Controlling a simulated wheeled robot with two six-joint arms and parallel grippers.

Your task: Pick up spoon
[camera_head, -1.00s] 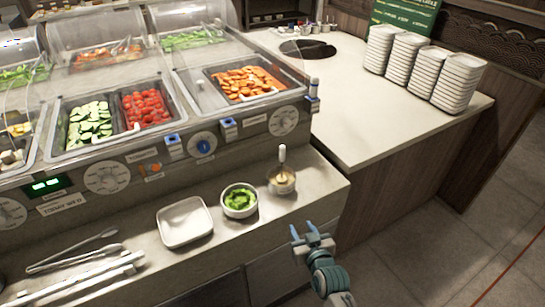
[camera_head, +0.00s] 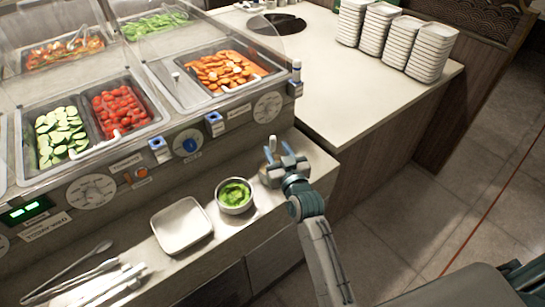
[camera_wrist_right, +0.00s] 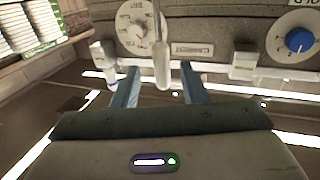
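The spoon (camera_head: 273,144) stands up from the small bowl on the counter ledge; only its pale handle shows in the head view. My right gripper (camera_head: 284,164) is at this bowl, in front of the spoon, and hides most of the bowl and the spoon's lower part. In the right wrist view the spoon handle (camera_wrist_right: 161,62) appears between the two blue fingers of my right gripper (camera_wrist_right: 160,88). The fingers are spread, with a visible gap on each side of the handle. My left gripper is in neither view.
A bowl of green sauce (camera_head: 235,195) stands close left of my right gripper, and a square white plate (camera_head: 181,226) lies further left. Tongs (camera_head: 77,267) lie at the lower left. The salad bar's knobbed front (camera_head: 188,143) rises behind. Floor is clear to the right.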

